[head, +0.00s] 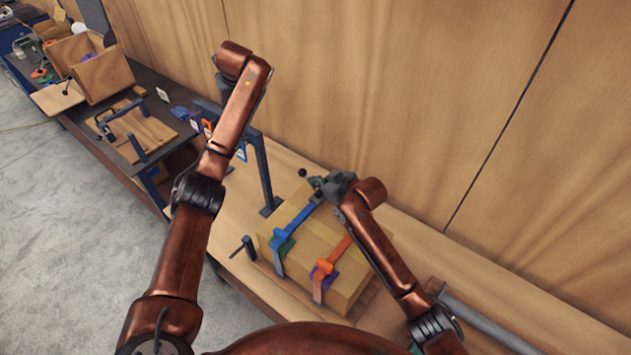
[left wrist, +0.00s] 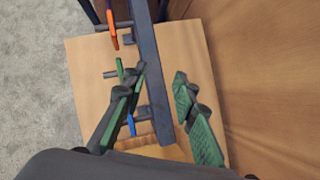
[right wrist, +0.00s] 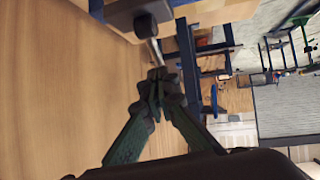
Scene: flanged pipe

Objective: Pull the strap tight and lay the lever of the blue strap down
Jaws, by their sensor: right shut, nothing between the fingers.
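The blue strap (head: 290,232) runs over the top of a cardboard box (head: 322,236) and down its near side, with a green piece (head: 286,246) at the near edge. My right gripper (head: 317,184) is at the box's far edge, by the blue strap's far end, which it partly hides. In the right wrist view its fingertips (right wrist: 160,78) meet, close to a thin metal rod (right wrist: 155,52) under a dark block. I cannot tell whether they touch the rod. The blue strap's lever cannot be made out clearly. My left gripper (left wrist: 159,76) is open and empty, away from the box.
An orange strap (head: 330,262) with a purple piece crosses the box beside the blue one. A blue-grey post stand (head: 262,175) with hanging tags is left of the box, near my left arm. A grey pipe (head: 485,322) lies at right. The wooden wall (head: 420,90) stands behind.

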